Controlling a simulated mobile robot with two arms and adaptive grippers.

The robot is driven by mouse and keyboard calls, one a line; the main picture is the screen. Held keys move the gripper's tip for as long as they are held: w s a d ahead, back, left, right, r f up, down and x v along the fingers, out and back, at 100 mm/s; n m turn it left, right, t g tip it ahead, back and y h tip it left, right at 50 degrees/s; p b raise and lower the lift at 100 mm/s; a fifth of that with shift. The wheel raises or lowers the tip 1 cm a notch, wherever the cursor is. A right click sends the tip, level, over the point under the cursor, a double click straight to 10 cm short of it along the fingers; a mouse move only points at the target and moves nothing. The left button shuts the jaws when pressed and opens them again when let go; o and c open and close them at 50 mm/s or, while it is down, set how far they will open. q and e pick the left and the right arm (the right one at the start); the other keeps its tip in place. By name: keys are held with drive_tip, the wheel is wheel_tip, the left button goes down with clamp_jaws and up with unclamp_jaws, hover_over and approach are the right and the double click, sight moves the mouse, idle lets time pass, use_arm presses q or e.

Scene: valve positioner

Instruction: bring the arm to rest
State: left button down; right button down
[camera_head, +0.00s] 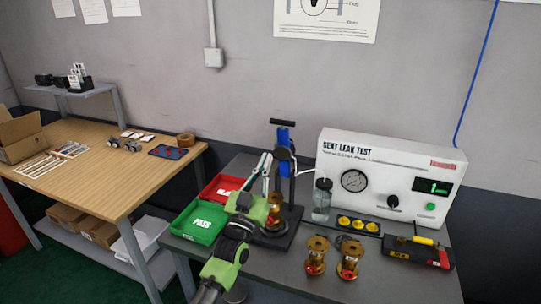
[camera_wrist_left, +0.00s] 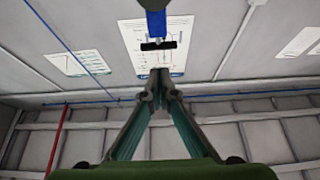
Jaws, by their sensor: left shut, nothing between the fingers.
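My left gripper (camera_head: 266,162) rises over the grey workbench with its fingers pointing up, in front of the blue clamp stand. In the left wrist view its two fingers (camera_wrist_left: 160,78) meet at the tips, with nothing between them. The blue clamp stand (camera_head: 283,150) has a black T-handle on top. Its blue column and handle also show in the left wrist view (camera_wrist_left: 157,25). A brass valve (camera_head: 274,222) stands at the base of the stand, partly hidden by my gripper. My right gripper is not in view.
A green PASS tray (camera_head: 199,222) and a red tray (camera_head: 217,188) lie left of my arm. Two brass valves (camera_head: 317,256) (camera_head: 350,259) stand at the front. The white leak tester (camera_head: 400,160) and a clear bottle (camera_head: 321,203) are at right. A wooden table (camera_head: 90,170) stands left.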

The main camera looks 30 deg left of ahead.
use_arm(q)
drive_tip(key=s+d+f+m+g+h, duration=0.25)
drive_tip(key=s+d+f+g, duration=0.3)
drive_tip(key=d+f, duration=0.4)
drive_tip(key=s+d+f+m+g+h, duration=0.1)
drive_tip(key=s+d+f+g+h, duration=0.35)
drive_tip(key=f, duration=0.75)
drive_tip(key=s+d+f+g, duration=0.2)
drive_tip(key=s+f+g, duration=0.1)
drive_tip(key=s, duration=0.6)
drive_tip(key=s+d+f+m+g+y, duration=0.1)
drive_tip(key=s+d+f+g, duration=0.2)
drive_tip(key=s, duration=0.5)
drive_tip(key=s+d+f+g, duration=0.2)
drive_tip(key=s+g, duration=0.1)
drive_tip(key=s, duration=0.6)
wheel_tip(320, 180, down, 26)
drive_tip(key=s+r+g, duration=0.1)
drive_tip(key=g, duration=0.1)
drive_tip(key=s+a+f+g, duration=0.1)
drive_tip(key=s+a+f, duration=0.2)
drive_tip(key=s+f, duration=1.5)
drive_tip(key=shift+a+y, duration=0.15)
drive_tip(key=shift+y, duration=0.15)
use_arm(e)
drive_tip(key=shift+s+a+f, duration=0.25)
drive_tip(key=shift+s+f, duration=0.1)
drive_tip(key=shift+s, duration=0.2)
